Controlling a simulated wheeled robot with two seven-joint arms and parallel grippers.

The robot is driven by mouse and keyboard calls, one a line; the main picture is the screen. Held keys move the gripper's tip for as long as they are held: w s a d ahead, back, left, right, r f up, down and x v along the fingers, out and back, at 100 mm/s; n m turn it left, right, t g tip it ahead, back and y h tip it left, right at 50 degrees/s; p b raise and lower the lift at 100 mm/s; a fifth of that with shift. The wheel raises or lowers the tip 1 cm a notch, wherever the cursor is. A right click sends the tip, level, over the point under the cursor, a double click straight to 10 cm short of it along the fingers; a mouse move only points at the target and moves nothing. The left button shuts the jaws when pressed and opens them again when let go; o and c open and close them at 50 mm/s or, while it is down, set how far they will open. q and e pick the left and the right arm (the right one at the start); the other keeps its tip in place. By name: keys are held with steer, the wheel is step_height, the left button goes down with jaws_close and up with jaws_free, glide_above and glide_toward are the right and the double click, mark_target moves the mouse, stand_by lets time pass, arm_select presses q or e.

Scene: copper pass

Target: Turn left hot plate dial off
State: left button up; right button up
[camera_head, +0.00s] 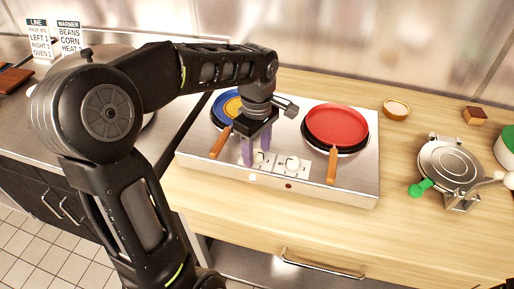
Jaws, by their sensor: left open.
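A steel hot plate unit (350,187) stands on the wooden counter. Its left dial (260,157) is a pale knob on the front panel, partly hidden by my gripper. The right dial (291,164) shows clear beside it. My left gripper (257,157) is open and points down, with its purple fingers around or just in front of the left dial; I cannot tell whether they touch it. My right gripper does not show.
A blue pan (219,112) sits on the left plate, partly behind my arm. A red pan (337,125) sits on the right plate, its wooden handle toward the front. A round metal press (450,163) with a green handle and a small bowl (396,109) stand to the right.

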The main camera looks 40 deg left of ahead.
arm_select(q)
jaws_close()
stand_by(0.5)
